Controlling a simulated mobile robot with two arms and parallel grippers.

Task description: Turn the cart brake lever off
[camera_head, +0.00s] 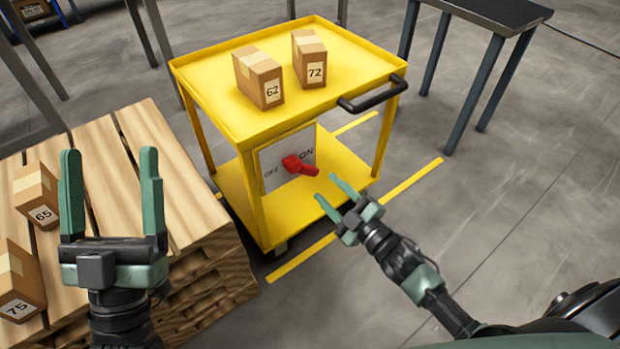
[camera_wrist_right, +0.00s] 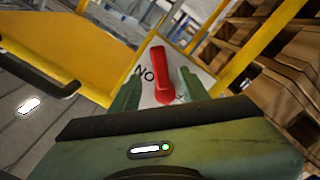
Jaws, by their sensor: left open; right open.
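The yellow cart (camera_head: 262,120) stands in the middle of the head view. A white panel (camera_head: 272,178) marked OFF and ON is fixed on its near side. The red brake lever (camera_head: 300,166) on that panel points toward the ON side. My right gripper (camera_head: 335,190) is open, its fingertips near the lever's end. In the right wrist view the lever (camera_wrist_right: 161,75) shows between the two open fingers, which do not visibly grip it. My left gripper (camera_head: 110,165) is open and empty, raised over the pallet at the left.
Boxes 62 (camera_head: 258,78) and 72 (camera_head: 309,60) stand on the cart's top shelf. A black handle (camera_head: 372,96) juts from the cart's right end. A wooden pallet stack (camera_head: 150,170) with boxes 65 (camera_head: 35,195) and 75 (camera_head: 20,283) is at left. Clear floor lies at right.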

